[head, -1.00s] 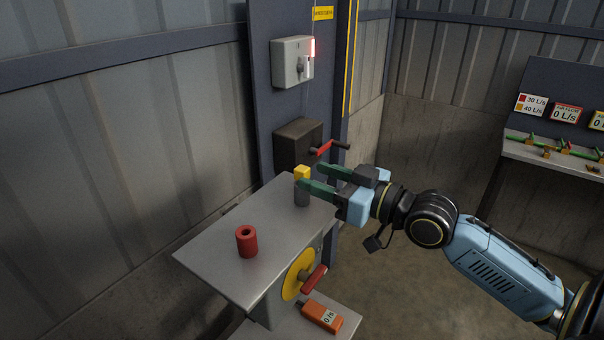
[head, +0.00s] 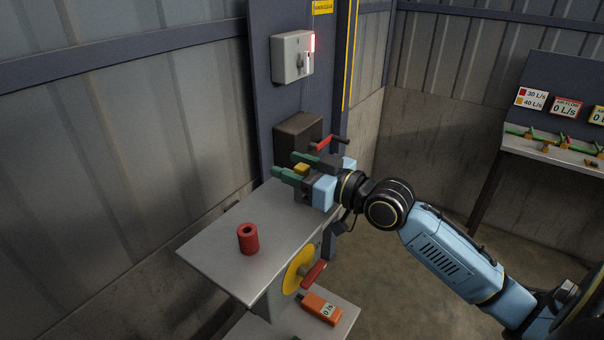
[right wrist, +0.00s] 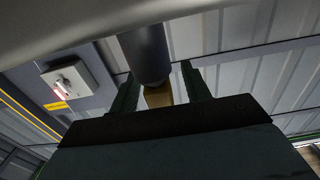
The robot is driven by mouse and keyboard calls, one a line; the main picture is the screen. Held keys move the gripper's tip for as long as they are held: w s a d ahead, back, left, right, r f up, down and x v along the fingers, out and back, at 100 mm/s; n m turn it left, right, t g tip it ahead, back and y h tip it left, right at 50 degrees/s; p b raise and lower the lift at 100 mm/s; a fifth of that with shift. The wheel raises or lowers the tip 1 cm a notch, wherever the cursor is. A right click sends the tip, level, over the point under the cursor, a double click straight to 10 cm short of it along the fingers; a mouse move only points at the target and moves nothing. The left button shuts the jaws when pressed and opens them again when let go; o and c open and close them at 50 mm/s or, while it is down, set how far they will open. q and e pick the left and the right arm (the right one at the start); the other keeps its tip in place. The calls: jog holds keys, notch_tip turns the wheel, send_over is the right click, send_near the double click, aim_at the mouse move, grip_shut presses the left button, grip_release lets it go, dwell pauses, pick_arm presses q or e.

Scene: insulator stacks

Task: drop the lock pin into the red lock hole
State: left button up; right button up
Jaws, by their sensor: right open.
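The lock pin has a yellow head (head: 301,169) and a grey shaft, and stands at the back of the grey table (head: 222,243). My right gripper (head: 284,164) is at the pin, with its green fingers open on either side of the yellow head. In the right wrist view the pin's dark shaft (right wrist: 146,55) and its head (right wrist: 158,96) show between the two fingers, with gaps beside the head. The red lock hole is the opening in the red cylinder (head: 249,240), which stands upright at the table's front left. My left gripper is out of view.
A dark box with a red-handled crank (head: 325,144) stands just behind the gripper. A grey switch box (head: 292,58) is on the panel above. A yellow wheel (head: 298,270) and an orange meter (head: 320,308) are below the table's right edge. The tabletop between pin and cylinder is clear.

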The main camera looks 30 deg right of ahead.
grip_shut()
